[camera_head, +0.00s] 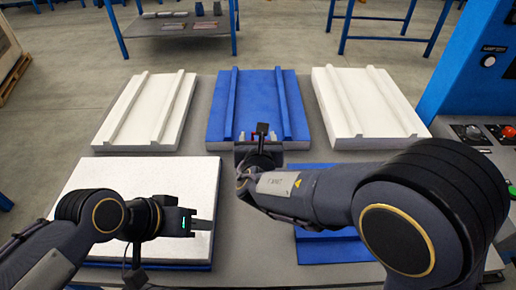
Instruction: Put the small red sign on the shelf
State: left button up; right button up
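My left gripper (202,224) points right above the near white panel (140,190). Its fingers are seen edge-on with nothing visible in them, and I cannot tell whether they are apart. A blue-framed shelf (150,26) with a grey board stands at the back left, with a few small items on it.
The grey table (205,84) carries white ribbed panels at the far left (145,108) and far right (366,100). Another blue panel (330,250) lies under my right arm. A blue control cabinet with a red button (508,132) stands at the right. The floor behind the table is open.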

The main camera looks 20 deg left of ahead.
jog(key=x, duration=0.3)
jog(key=shift+w, duration=0.2)
jog(key=shift+c, duration=0.2)
jog(key=c, duration=1.1)
